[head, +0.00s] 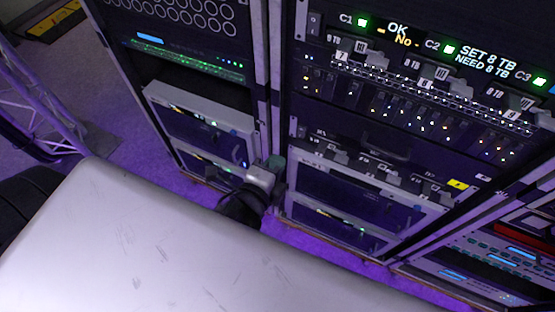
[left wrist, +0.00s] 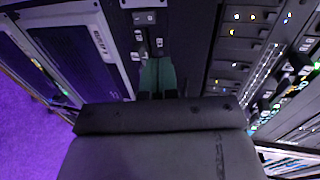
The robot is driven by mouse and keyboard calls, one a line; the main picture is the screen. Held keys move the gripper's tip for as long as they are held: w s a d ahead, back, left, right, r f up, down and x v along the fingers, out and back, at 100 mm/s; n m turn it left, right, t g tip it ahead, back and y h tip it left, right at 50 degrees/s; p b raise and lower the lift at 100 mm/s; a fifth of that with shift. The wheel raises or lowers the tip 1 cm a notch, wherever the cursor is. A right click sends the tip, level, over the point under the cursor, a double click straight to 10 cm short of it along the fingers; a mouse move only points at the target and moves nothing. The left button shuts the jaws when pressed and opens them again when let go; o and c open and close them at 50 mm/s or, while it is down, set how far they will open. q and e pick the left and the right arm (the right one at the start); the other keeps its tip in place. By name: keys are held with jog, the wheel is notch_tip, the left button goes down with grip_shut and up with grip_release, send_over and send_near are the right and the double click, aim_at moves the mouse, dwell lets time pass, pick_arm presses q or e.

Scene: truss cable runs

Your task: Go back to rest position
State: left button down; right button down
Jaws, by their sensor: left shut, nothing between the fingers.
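My left gripper (head: 274,165) is at the end of a dark arm that shows beyond a large pale scuffed surface. It is in front of the rack posts, between the left rack (head: 201,110) and the middle rack (head: 350,150). In the left wrist view its green fingers (left wrist: 157,76) lie together, shut and empty, over a dark panel with small latches. I cannot tell whether the fingertips touch the panel. My right gripper is not in view.
The middle rack has a lit display (head: 398,35) and rows of small modules. Another rack unit (head: 490,255) stands at the lower right. A metal truss (head: 40,95) stands at the left. Purple-lit floor (head: 135,165) is open between truss and racks.

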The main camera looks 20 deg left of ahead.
pick_arm(q)
jog(key=shift+f, duration=0.1)
dwell(0.3)
jog(key=s+f+n+g, duration=0.3)
jog(key=f, duration=1.1)
jog(key=s+f+n+g, duration=0.3)
jog(key=f+g, duration=0.1)
jog(key=f, duration=1)
jog(key=s+a+f+n+g, duration=0.3)
jog(key=s+f, duration=0.6)
jog(key=s, duration=0.3)
jog(key=s+a+f+n+g, duration=0.4)
jog(key=s+f+n, duration=0.3)
jog(key=s+f, duration=0.2)
jog(key=s+a, duration=0.1)
jog(key=s, duration=0.1)
jog(key=shift+s+a+f+y, duration=0.2)
jog(key=shift+s+y, duration=0.1)
jog(key=shift+s, duration=0.05)
